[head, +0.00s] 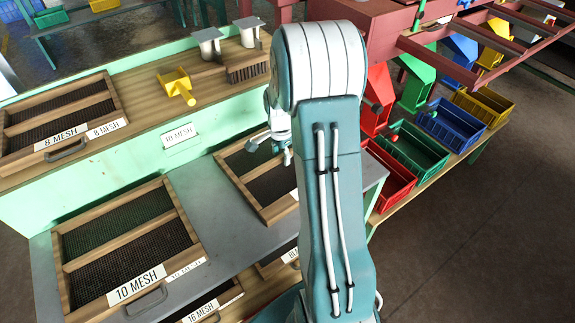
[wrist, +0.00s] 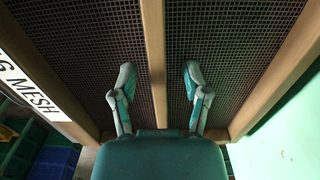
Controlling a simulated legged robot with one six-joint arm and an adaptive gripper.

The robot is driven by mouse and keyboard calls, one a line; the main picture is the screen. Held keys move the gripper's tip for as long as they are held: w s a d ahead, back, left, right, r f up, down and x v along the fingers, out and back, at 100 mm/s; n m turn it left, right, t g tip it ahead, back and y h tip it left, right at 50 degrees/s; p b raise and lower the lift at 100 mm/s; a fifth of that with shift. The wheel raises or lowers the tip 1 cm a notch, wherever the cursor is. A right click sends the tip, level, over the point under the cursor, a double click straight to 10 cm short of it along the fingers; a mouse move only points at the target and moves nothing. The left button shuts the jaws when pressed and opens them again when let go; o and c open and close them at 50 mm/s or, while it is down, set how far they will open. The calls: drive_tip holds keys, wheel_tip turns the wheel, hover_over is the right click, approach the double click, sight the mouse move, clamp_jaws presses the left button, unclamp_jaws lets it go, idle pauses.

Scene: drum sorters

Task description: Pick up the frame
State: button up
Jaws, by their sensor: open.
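A wooden frame with dark mesh (head: 238,187) lies on the grey metal bench top, partly hidden behind my arm. In the wrist view this frame (wrist: 154,45) fills the upper part, with its middle wooden bar running away from me and a label ending in "6 MESH" (wrist: 35,85) at the left. My gripper (head: 274,147) is above the frame in the head view. In the wrist view my gripper (wrist: 158,75) is open, with one finger on each side of the middle bar. Whether the fingers touch the frame cannot be told.
Frames marked 10 MESH (head: 126,236) and 8 MESH (head: 60,85) lie to the left, and a 16 MESH frame (head: 205,305) lies lower down. A green wall (head: 120,170) rises behind the bench. Brushes (head: 247,68) and a yellow scoop (head: 176,84) sit on the shelf. Coloured bins (head: 412,148) stand right.

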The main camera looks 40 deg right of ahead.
drive_tip(key=shift+d+f, duration=0.1)
drive_tip(key=shift+d, duration=0.15)
drive_tip(key=shift+c, duration=0.6)
clamp_jaws()
